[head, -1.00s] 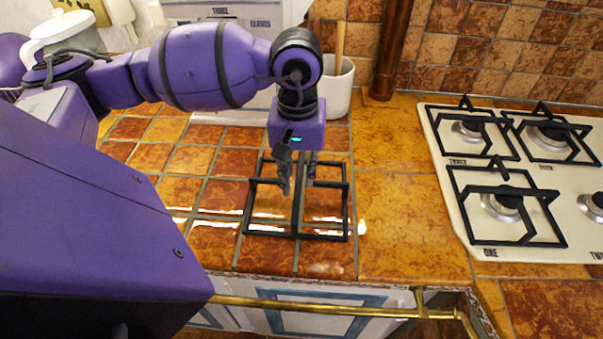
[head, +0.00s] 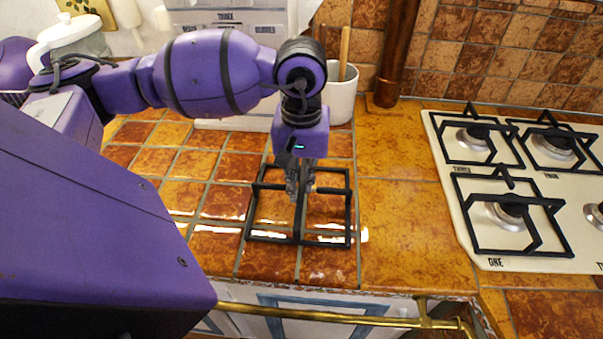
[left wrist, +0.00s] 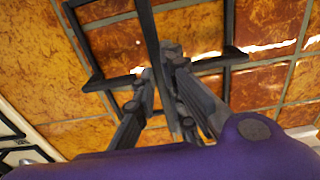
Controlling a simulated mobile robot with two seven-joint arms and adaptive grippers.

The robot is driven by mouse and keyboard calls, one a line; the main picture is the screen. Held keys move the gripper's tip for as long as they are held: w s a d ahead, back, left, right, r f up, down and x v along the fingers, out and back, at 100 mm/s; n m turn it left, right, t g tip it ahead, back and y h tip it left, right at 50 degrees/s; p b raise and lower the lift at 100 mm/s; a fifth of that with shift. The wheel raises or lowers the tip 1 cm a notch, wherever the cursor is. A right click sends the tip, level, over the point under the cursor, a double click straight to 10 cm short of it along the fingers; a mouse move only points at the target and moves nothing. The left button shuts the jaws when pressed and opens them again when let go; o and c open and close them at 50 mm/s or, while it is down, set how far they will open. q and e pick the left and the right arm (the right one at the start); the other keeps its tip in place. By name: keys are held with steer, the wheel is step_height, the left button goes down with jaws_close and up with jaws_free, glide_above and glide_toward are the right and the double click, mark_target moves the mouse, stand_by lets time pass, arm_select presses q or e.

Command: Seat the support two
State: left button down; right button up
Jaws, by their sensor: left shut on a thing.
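The support two is a black rectangular grate (head: 349,212) with a middle bar, lying on the tiled counter left of the hob. My left gripper (head: 299,190) points down over its middle and is shut on the middle bar. In the left wrist view the fingers (left wrist: 160,78) close around the bar, and part of the grate (left wrist: 150,30) shows beyond them. At the hob's right edge, the burner marked two (head: 596,213) is partly cut off by the picture edge, with no support visible over the part that shows. My right gripper is not in view.
The white hob (head: 462,230) carries black supports over burner one (head: 513,208), burner three (head: 473,138) and the back right burner (head: 553,143). A white utensil pot (head: 341,97) and a copper pipe (head: 395,60) stand behind. The counter between grate and hob is clear.

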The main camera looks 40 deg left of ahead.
mark_target(302, 186)
arm_select(q)
step_height(302, 186, up, 8)
steer(key=p, duration=0.2)
steer(key=shift+w+p, duration=0.1)
steer(key=shift+p, duration=0.2)
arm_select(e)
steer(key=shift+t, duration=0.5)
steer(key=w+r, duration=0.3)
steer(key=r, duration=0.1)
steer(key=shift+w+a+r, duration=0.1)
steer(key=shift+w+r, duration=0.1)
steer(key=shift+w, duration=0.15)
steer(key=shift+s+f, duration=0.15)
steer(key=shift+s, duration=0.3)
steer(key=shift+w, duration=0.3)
